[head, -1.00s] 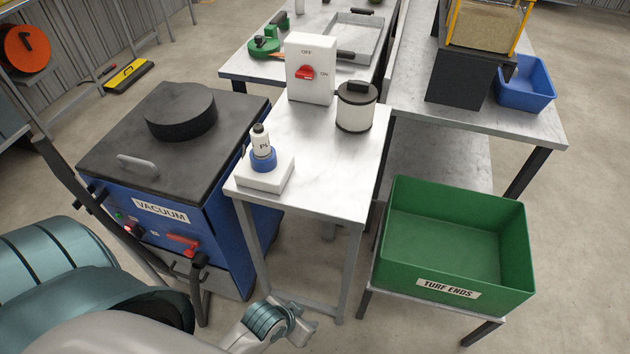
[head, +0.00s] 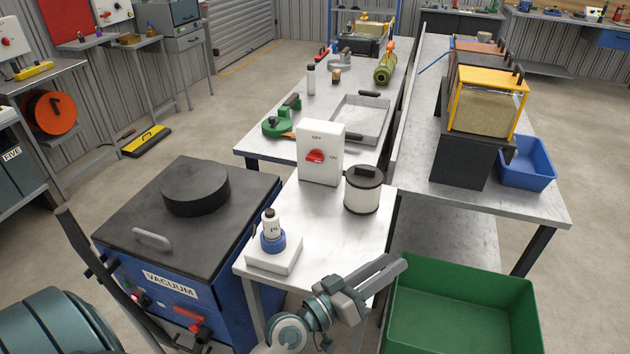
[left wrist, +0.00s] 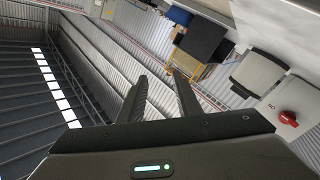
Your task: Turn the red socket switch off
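The red switch (head: 315,156) is a rotary knob on the front of a white box (head: 319,172) marked OFF above and ON at its right. Its handle lies about level, toward ON. The box stands upright at the back of the small metal table. The red switch also shows at the right edge of the left wrist view (left wrist: 288,118). My left gripper (head: 396,262) is over the table's front right part, in front of the box and apart from it. Its two fingers are apart and empty in the left wrist view (left wrist: 160,82). My right gripper is not in view.
A white jar with a black lid (head: 362,196) stands right beside the box. A small bottle in a blue ring (head: 273,232) stands on a white block at the front left. The blue vacuum unit (head: 170,290) is left, the green bin (head: 460,310) right.

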